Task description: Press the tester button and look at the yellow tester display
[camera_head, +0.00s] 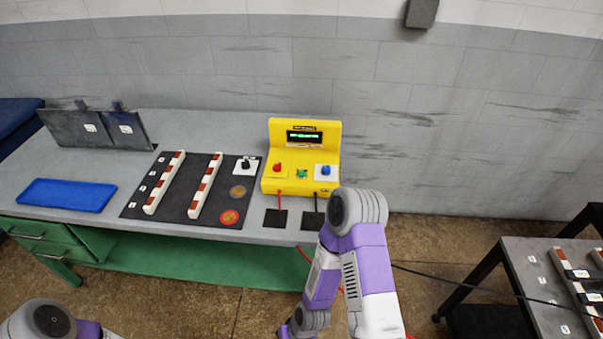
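The yellow tester (331,133) stands at the right end of the grey workbench, against the wall. Its dark display (304,137) shows lit green characters, too small to read. On its sloped front are a red button (277,167), a green button (302,174) and a blue button (325,170). My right arm, purple and grey, rises in front of the tester's lower right, its elbow near the bench edge; its gripper is not visible. Only a bit of my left arm shows at the lower left corner, and its gripper is out of view.
A black mat (178,208) holds two white and brown striped bars (206,187). A blue tray (67,195) lies to the left. Two black pads (275,218) lie before the tester, with red and black cables nearby. Another table (540,272) stands at the right.

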